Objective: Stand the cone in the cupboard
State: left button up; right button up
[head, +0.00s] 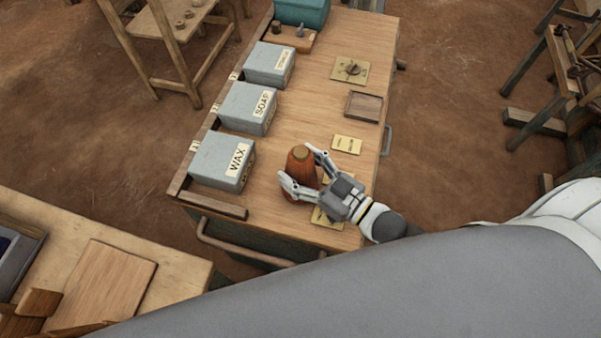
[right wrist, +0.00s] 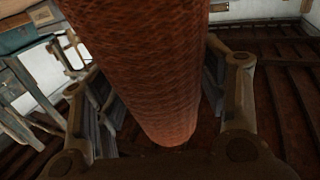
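The cone (head: 301,164) is a reddish-brown wound cone with a tan top, over the near end of the wooden bench. My right gripper (head: 296,161) has one finger on each side of it and appears shut on it. In the right wrist view the cone (right wrist: 145,65) fills the middle, between the two fingers (right wrist: 165,100). I cannot tell whether its base touches the bench. My left gripper is not in view. I cannot pick out the cupboard in either view.
Grey boxes marked WAX (head: 222,160) and SOAP (head: 248,107), plus another box (head: 270,64), line the bench's left side. A small tray (head: 364,106) and yellow cards (head: 347,144) lie to the right. Another table (head: 150,262) stands at lower left. Bare earth floor surrounds the bench.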

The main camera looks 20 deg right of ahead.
jog(key=c, duration=0.6)
jog(key=shift+r, duration=0.1)
